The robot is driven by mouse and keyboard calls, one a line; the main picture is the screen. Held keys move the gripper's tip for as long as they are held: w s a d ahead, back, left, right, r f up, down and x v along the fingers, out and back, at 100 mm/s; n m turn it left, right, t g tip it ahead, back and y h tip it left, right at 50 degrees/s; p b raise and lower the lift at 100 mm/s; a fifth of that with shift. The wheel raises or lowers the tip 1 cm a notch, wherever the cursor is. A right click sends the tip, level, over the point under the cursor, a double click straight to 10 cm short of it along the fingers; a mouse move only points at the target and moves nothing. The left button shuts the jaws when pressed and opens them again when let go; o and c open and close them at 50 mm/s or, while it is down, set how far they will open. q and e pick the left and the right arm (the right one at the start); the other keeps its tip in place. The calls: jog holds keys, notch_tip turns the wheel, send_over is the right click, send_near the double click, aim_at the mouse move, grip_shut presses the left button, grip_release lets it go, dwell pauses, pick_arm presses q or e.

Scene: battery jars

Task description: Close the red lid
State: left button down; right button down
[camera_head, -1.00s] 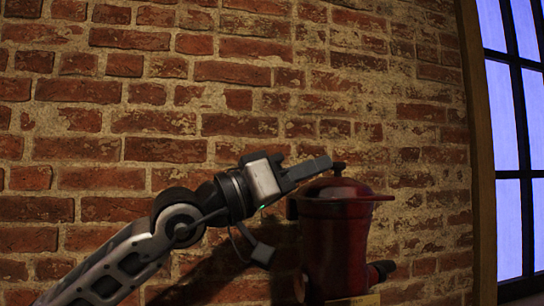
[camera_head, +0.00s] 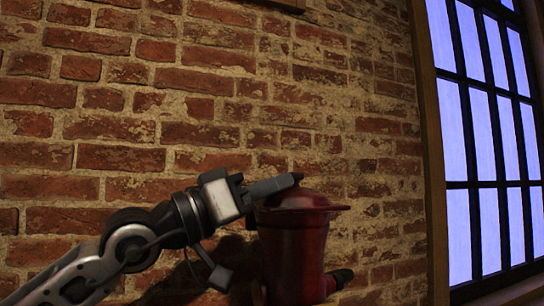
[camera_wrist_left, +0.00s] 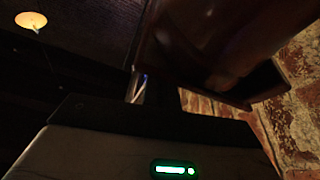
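A dark red jar (camera_head: 293,255) stands upright in front of the brick wall in the head view. Its domed red lid (camera_head: 300,201) sits at the jar's top, with a rim jutting to the right. My left gripper (camera_head: 284,183) reaches in from the left, its fingers lying along the lid's upper left side, near the knob. The fingers overlap into one dark bar, so their opening does not show. Contact with the lid cannot be told. In the left wrist view, a dark reddish shape (camera_wrist_left: 215,45) fills the upper right, too dim to identify surely. My right gripper is not in view.
A brick wall (camera_head: 200,100) rises close behind the jar. A tall barred window (camera_head: 485,150) is at the right. A lit lamp (camera_wrist_left: 31,20) shows in the left wrist view.

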pick_arm(q)
jog(key=shift+d+f, duration=0.1)
jog(key=shift+f, duration=0.15)
notch_tip(320, 180, up, 3)
jog(key=s+r+b, duration=0.1)
jog(key=s+r, duration=0.9)
jog(key=s, duration=0.4)
jog(key=shift+d+r, duration=0.25)
jog(key=shift+d, duration=0.2)
